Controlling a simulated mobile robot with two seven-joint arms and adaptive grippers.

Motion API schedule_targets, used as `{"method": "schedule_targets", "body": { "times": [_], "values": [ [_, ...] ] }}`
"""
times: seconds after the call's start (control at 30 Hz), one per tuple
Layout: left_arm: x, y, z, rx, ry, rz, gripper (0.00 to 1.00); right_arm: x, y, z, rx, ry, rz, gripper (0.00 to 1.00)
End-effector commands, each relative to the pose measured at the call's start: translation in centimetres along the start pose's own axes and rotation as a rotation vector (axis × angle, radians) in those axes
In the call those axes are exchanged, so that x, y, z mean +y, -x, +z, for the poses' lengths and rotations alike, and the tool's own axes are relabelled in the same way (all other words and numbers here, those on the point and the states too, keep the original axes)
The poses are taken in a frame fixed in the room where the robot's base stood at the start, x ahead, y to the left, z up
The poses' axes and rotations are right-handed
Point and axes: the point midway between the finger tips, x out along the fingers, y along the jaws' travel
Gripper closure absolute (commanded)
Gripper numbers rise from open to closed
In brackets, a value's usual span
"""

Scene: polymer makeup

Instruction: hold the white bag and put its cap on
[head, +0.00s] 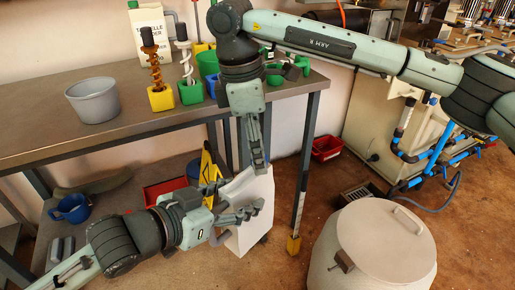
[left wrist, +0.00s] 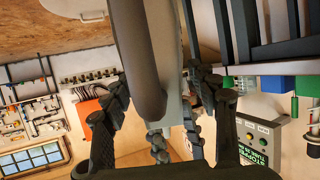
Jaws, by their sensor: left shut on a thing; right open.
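The white bag (head: 258,190) stands upright in the air beside the table's front edge in the head view, tilted a little. My left gripper (head: 245,205) comes in from the lower left and is shut on the bag, its fingers across the front and left side. My right gripper (head: 260,160) reaches down from above. It is open, with its fingertips at the bag's top edge; whether they touch it I cannot tell. I cannot make out the cap; the fingers partly hide the bag's top. In the left wrist view a pale surface (left wrist: 170,45) shows behind a large dark grey shape.
The metal table (head: 50,132) holds a grey bucket (head: 94,102), yellow and green blocks with upright mixers, and a white carton (head: 148,26). A blue mug (head: 70,208) sits on the lower shelf. A white lidded drum (head: 385,240) stands on the floor at right.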

Motion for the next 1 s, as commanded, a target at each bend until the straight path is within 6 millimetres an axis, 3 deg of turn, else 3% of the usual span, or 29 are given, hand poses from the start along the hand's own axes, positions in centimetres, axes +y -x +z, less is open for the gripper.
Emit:
{"method": "schedule_targets", "body": {
  "times": [0.17,0.5,0.87,1.0],
  "values": [
    [0.0,0.0,-0.1,0.002,0.0,0.0,1.0,0.0,0.5,0.1,0.0,0.0,0.001,0.51],
    [0.0,0.0,-0.1,0.002,-0.001,0.0,1.0,0.1,4.3,0.7,0.0,-0.001,0.002,0.51],
    [0.0,0.0,-0.1,0.002,0.0,0.0,1.0,0.0,4.5,0.7,0.001,0.018,0.0,0.55],
    [0.0,0.0,-0.1,0.002,0.0,0.0,1.0,0.0,4.6,0.7,0.006,0.159,0.0,0.55]
  ]
}}
